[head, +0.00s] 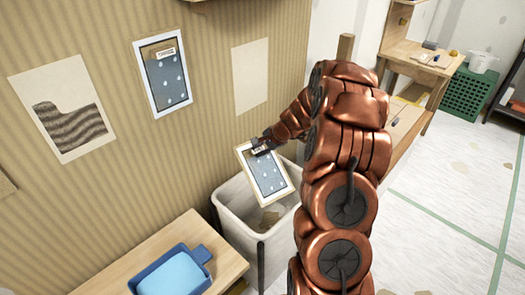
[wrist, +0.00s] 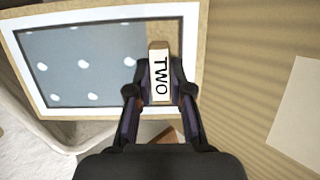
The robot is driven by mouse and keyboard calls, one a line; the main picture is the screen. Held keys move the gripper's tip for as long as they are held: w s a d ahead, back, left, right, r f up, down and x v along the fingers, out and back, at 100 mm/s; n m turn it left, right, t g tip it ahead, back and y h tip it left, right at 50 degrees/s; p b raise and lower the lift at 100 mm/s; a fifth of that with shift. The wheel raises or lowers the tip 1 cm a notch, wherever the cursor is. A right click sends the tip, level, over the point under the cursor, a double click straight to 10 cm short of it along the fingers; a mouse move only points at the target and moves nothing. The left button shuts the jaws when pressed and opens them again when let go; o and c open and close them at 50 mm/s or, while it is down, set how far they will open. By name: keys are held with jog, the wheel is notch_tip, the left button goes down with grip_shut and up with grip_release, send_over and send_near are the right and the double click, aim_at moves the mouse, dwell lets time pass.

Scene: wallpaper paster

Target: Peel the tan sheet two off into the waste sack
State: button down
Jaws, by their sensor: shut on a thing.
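The tan sheet two (head: 268,178) has a tan and white border around a grey-blue panel with white dots. It is off the wall and hangs tilted above the waste sack. It also shows in the wrist view (wrist: 85,62), with a tab reading TWO between the fingers. My gripper (head: 262,147) is shut on that tab at the sheet's upper edge; it also shows in the wrist view (wrist: 161,78). The white waste sack (head: 237,228) stands open by the wall below the sheet, with tan scraps inside. The sheet hides part of its mouth.
A similar dotted sheet (head: 162,72) with a label and a wave-patterned sheet (head: 63,107) are on the striped wall. A bare pale patch (head: 250,75) is to their right. A blue tray (head: 172,272) sits on a wooden bench (head: 130,262) beside the sack.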

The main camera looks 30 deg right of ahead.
jog(key=shift+d, duration=0.55)
jog(key=shift+a, duration=0.1)
notch_tip(320, 180, down, 10)
jog(key=b, duration=0.5)
jog(key=shift+b, duration=0.35)
jog(key=c, duration=1)
grip_release()
jog(key=shift+s+r, duration=0.1)
jog(key=shift+r, duration=0.05)
jog(key=v, duration=1.1)
jog(key=shift+s+r, duration=0.1)
jog(key=shift+r, duration=0.35)
